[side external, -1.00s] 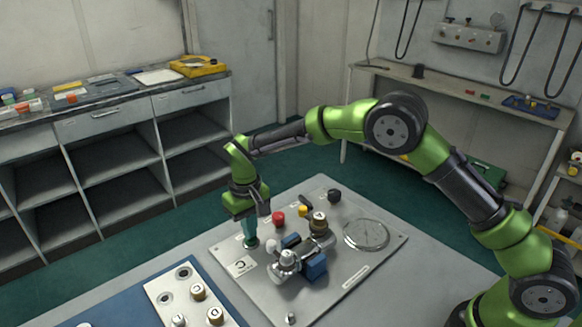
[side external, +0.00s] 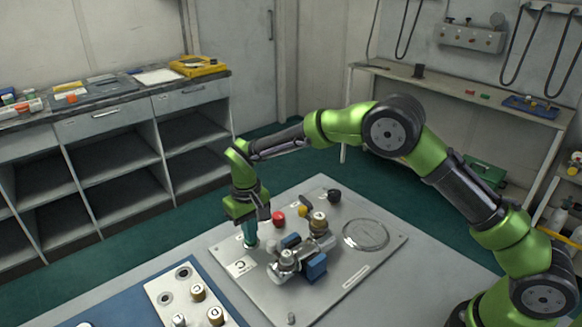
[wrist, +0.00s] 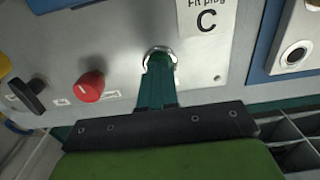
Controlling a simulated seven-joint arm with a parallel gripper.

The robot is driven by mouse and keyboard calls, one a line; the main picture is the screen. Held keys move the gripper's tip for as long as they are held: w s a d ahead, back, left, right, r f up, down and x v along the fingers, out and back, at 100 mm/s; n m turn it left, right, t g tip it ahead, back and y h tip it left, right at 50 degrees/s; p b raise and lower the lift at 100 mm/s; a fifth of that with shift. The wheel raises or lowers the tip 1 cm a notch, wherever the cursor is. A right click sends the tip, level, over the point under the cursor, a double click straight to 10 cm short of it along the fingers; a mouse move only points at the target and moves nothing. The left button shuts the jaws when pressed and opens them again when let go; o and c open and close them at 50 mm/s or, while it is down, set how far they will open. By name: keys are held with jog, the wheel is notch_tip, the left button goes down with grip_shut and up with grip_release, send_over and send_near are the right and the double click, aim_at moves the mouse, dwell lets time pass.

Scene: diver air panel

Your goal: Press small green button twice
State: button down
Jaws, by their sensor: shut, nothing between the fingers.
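My gripper (side external: 250,246) is shut, its teal fingers together and empty, pointing down at the far-left part of the grey panel (side external: 350,275). In the wrist view my fingertips (wrist: 160,58) are at a round silver ring (wrist: 152,50) on the panel. They cover most of what is inside the ring. I cannot make out the small green button apart from the teal fingers, nor tell whether anything is pressed. A label with a letter C (wrist: 207,17) is beside the ring.
Blue-handled valve fittings (side external: 316,267) and a round gauge (side external: 366,235) stand on the panel.

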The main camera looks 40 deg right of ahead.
jog(key=shift+r, duration=3.5)
jog(key=shift+f, duration=2.45)
jog(key=shift+f, duration=1.1)
jog(key=shift+r, duration=3.55)
